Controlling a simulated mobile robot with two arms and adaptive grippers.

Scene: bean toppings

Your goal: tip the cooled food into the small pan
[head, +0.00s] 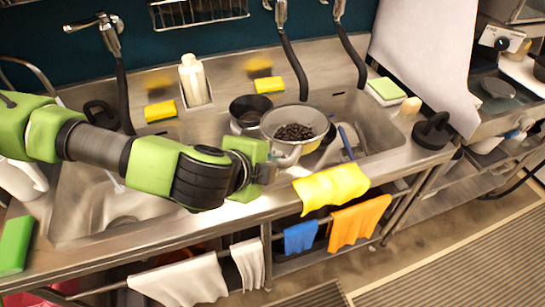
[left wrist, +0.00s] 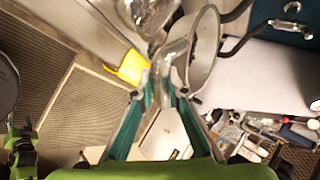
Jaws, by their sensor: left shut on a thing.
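A round light metal pan (head: 318,118) with dark beans (head: 294,132) in it is over the sink area in the head view. My left gripper (head: 268,160) is at its near left side, shut on it, with the pan close to level. A smaller dark pan (head: 240,104) stands just behind and left of it, partly hidden; its inside is hard to make out. In the left wrist view my left gripper's teal fingers (left wrist: 164,88) close on a grey metal part beside a round pale pan rim (left wrist: 208,50).
A white bottle (head: 194,80) and yellow sponges (head: 270,84) line the back of the counter. Black spray hoses (head: 294,65) hang behind the pans. A yellow cloth (head: 330,188) drapes over the front edge. A black weight-like object (head: 433,130) sits at the right.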

